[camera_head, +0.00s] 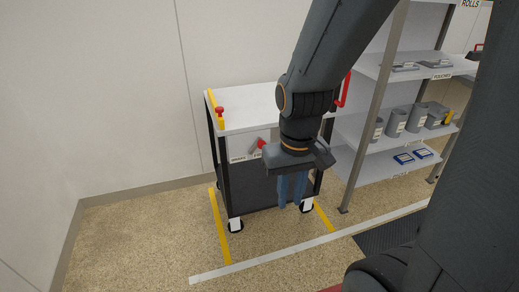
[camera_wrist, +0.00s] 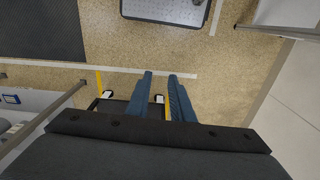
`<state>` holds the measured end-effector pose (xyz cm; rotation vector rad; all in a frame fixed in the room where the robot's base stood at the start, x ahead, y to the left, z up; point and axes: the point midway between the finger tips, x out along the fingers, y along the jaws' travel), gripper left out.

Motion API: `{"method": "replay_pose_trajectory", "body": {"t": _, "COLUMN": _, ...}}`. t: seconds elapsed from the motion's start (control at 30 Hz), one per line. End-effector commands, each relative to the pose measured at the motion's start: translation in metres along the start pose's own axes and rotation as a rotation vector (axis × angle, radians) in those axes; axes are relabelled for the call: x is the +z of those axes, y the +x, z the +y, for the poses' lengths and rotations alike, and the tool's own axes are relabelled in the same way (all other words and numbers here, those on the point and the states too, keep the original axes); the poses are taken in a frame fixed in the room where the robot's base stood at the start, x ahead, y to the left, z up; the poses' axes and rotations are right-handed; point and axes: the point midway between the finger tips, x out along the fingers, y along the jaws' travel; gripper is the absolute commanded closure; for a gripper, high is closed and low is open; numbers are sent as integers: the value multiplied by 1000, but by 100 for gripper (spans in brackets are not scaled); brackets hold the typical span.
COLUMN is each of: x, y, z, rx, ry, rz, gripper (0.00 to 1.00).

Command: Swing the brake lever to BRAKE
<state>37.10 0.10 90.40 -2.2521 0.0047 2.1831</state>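The cart (camera_head: 255,101) stands against the wall in the head view, with a white top and dark lower body. A short lever with a red grip (camera_head: 261,143) sits on its upper front panel, just left of my wrist. Small white labels (camera_head: 237,159) lie below the lever; their wording is too small to read. My gripper (camera_head: 290,206) points down in front of the cart, right of and below the lever, apart from it. In the wrist view my gripper (camera_wrist: 160,75) has its two blue fingers apart with bare floor between them, holding nothing. My arm hides part of the cart's right side.
A red knob (camera_head: 220,112) stands on a yellow bar at the cart's left edge. A red handle (camera_head: 345,89) is at its right. Shelves (camera_head: 379,161) with grey containers stand to the right. Yellow floor strips (camera_head: 220,226) flank the cart. Floor before it is clear.

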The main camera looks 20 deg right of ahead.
Motion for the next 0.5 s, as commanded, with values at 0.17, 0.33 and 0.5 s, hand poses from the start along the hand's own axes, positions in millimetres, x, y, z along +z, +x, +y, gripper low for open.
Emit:
{"method": "replay_pose_trajectory", "body": {"t": 0.17, "x": -29, "y": 23, "z": 12, "rx": 16, "ry": 77, "rz": 68, "gripper": 100}}
{"method": "replay_pose_trajectory", "body": {"t": 0.33, "x": -90, "y": 64, "z": 41, "rx": 23, "ry": 246, "rz": 228, "gripper": 100}}
{"method": "replay_pose_trajectory", "body": {"t": 0.5, "x": -154, "y": 101, "z": 70, "rx": -18, "ry": 422, "rz": 409, "gripper": 100}}
